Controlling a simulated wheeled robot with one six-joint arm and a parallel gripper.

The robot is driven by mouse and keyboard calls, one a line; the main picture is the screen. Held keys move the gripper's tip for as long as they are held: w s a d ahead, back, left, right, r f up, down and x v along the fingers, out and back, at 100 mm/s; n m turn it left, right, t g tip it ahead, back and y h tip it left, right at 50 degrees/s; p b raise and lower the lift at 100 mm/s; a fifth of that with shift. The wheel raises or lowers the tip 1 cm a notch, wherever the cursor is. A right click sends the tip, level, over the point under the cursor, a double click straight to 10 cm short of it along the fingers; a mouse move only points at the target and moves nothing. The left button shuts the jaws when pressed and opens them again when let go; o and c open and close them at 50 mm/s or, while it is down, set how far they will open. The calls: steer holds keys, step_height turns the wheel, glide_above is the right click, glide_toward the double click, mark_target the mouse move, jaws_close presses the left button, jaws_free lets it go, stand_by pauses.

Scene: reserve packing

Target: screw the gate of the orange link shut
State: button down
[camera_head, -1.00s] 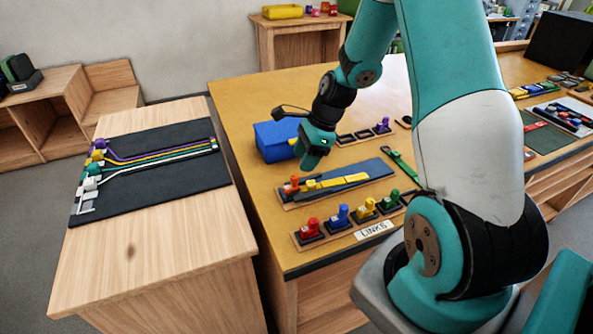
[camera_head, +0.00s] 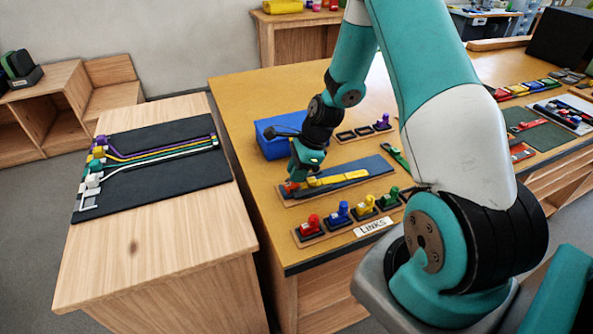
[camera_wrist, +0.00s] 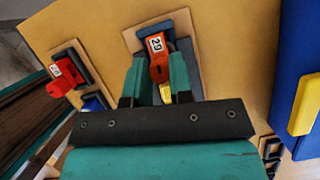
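The orange link (camera_wrist: 158,66), with a white label reading 29, lies at the end of a dark blue-grey strip on a wooden board. In the head view the orange link (camera_head: 291,187) is at the board's left end, partly hidden by my gripper (camera_head: 298,177), which is down at it. In the wrist view my gripper (camera_wrist: 160,72) has its two teal fingers apart, one on each side of the link's near part. The frames do not show whether they press on it. A yellow piece (camera_wrist: 166,94) shows between the fingers. The gate itself is not clear.
Red (camera_head: 311,225), blue (camera_head: 338,213), yellow (camera_head: 364,205) and green (camera_head: 389,196) links stand in a row near the front edge, by a LINKS label (camera_head: 374,226). A blue box (camera_head: 275,140) stands behind my gripper. A black mat (camera_head: 170,163) with cords lies on the left table.

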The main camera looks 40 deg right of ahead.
steer(key=shift+r+m+t+p, duration=0.1)
steer(key=shift+m+t+p, duration=0.35)
steer(key=shift+m, duration=0.65)
steer(key=m+h+p, duration=0.1)
steer(key=m, duration=0.2)
steer(key=shift+a+t, duration=0.15)
steer(key=shift+t, duration=0.2)
steer(key=shift+f+m+t+h, duration=0.2)
steer(key=shift+m+t+h, duration=0.15)
steer(key=shift+m, duration=0.55)
steer(key=m+h+p, duration=0.1)
steer(key=m, duration=0.1)
steer(key=shift+s+m, duration=0.1)
steer(key=shift+m, duration=0.3)
steer(key=m+h, duration=0.1)
steer(key=m, duration=0.3)
steer(key=shift+t+h, duration=0.25)
steer(key=shift+h, duration=0.1)
steer(key=c, duration=0.9)
jaws_free()
steer(key=shift+c, duration=0.2)
